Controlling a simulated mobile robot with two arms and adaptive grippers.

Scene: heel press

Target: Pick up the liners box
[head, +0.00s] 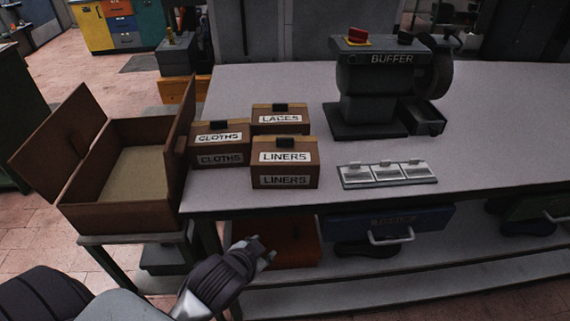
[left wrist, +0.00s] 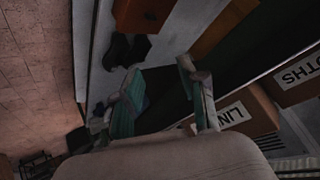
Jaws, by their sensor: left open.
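The liners box (head: 285,168) is a brown box with a dark knob on its lid and white LINERS labels on its top and front. It stands near the front edge of the grey bench (head: 480,108). It also shows partly at the right of the left wrist view (left wrist: 247,113). My left gripper (head: 262,252) is in front of the bench, below the top and below and left of the liners box, apart from it. In the left wrist view its two fingers (left wrist: 165,105) are spread with nothing between them. My right gripper is not in view.
The cloths box (head: 219,150) stands to the left of the liners box and the laces box (head: 280,115) behind it. An open brown crate (head: 120,208) is at the left. A tray with three lidded compartments (head: 386,183) and a buffer machine (head: 378,90) are to the right.

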